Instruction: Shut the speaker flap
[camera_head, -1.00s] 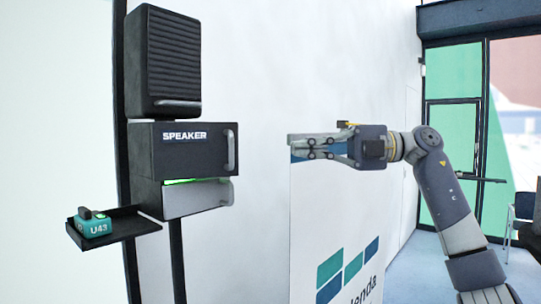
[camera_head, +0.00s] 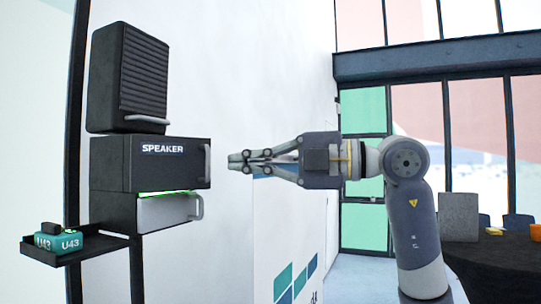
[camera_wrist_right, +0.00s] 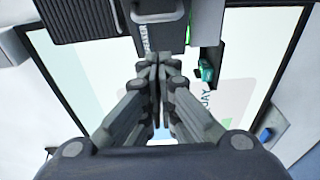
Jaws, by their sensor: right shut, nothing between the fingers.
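The black speaker flap (camera_head: 168,165), lettered SPEAKER, stands out from the wall unit below a ribbed black box (camera_head: 132,75). Its pale bar handle (camera_head: 207,166) is at its right edge. How far the flap stands open is hard to tell. My right gripper (camera_head: 236,162) is shut and empty, a little to the right of the handle, pointing left at about its height, apart from it in the picture. In the right wrist view the shut fingertips (camera_wrist_right: 158,66) overlap the lower part of the dark flap (camera_wrist_right: 162,38). My left gripper is not in view.
A grey panel (camera_head: 165,212) with its own handle sits below the flap, under a green-lit gap. A black shelf (camera_head: 90,248) at lower left holds a teal U43 device (camera_head: 60,240). A white wall (camera_head: 270,60) runs behind. A dark table (camera_head: 495,270) stands at right.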

